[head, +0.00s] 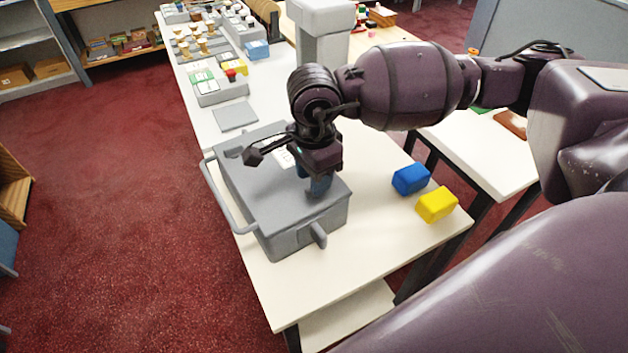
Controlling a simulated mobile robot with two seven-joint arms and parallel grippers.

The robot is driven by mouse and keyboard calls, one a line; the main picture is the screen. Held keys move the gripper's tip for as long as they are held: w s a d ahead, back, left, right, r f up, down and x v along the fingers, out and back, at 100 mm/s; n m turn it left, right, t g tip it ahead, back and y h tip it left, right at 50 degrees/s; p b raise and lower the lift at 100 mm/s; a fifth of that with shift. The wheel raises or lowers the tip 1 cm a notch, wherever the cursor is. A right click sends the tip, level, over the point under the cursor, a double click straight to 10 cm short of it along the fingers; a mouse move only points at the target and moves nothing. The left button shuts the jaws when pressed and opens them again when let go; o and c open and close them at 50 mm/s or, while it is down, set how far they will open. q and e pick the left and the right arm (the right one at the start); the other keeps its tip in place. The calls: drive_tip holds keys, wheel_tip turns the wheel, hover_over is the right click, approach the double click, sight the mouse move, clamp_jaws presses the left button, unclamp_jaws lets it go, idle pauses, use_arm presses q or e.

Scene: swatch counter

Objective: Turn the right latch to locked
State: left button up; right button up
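A grey case (245,185) lies shut on the white table, with a long grey handle (222,200) along its left side. A grey latch (318,234) sticks out from the case's near face, toward its right. I cannot tell from this view whether it is locked. I see no second latch. My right gripper (320,186) points down over the near right part of the lid, above and behind the latch. Its fingers look close together, but their gap and any contact with the lid are unclear. My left gripper is out of view.
A blue block (411,179) and a yellow block (437,205) lie right of the case. A flat grey plate (235,116) and a grey box with a red button (231,75) stand behind it. The white tabletop (330,270) is clear in front.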

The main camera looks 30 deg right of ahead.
wheel_tip(320, 180, up, 8)
drive_tip(key=shift+r+p, duration=0.2)
drive_tip(key=shift+p, duration=0.1)
idle(0.5)
drive_tip(key=shift+s, duration=0.1)
